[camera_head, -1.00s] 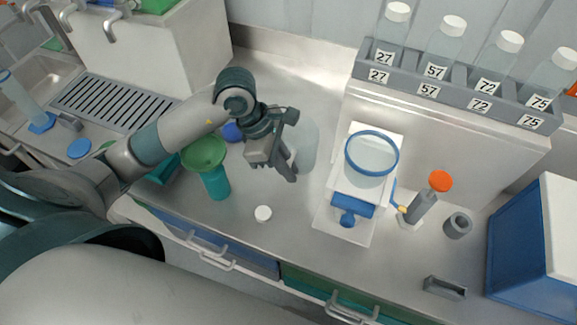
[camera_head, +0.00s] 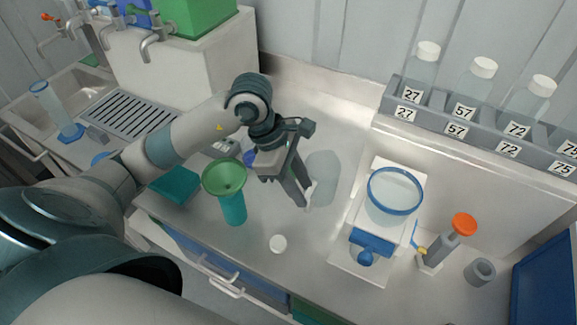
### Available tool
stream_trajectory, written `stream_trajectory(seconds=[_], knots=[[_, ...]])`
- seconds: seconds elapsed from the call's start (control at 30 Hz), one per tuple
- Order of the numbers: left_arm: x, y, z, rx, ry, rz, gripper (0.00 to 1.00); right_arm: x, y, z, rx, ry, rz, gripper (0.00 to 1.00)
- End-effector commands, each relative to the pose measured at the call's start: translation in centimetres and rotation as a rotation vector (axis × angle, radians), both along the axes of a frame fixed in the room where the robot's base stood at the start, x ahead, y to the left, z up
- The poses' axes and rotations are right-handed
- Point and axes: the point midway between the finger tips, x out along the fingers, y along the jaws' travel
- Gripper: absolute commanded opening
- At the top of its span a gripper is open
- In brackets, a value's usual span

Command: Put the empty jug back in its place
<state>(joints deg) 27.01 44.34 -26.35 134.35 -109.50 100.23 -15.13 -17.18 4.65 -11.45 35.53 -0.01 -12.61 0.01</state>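A clear, see-through vessel, which looks like the jug (camera_head: 323,172), stands on the steel counter and appears empty. My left gripper (camera_head: 302,192) is low beside it, on its left side, pointing down. A small pale part shows by the fingertips. I cannot tell whether the fingers are closed on the jug or only beside it. My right gripper is not in view.
A blue-rimmed bowl (camera_head: 394,208) sits on a white device to the right. A grey rack (camera_head: 480,138) holds numbered bottles behind. A drain grate (camera_head: 131,115) lies left.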

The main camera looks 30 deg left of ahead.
Motion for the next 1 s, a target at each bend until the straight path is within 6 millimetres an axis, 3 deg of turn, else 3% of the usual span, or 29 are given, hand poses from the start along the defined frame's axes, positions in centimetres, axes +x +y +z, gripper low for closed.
stream_trajectory(seconds=[0.2,0.4,0.6,1.0], knots=[[-0.3,1.6,3.6,0.002,-0.007,0.001,0.29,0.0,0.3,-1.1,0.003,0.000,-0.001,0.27],[-0.7,2.5,6.0,0.002,-0.003,0.000,0.29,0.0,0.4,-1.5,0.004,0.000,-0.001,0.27],[-0.8,2.8,6.9,0.001,-0.002,0.000,0.29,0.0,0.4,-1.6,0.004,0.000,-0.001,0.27],[-0.9,2.8,6.9,0.000,0.000,-0.001,0.29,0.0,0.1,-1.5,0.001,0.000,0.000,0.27]])
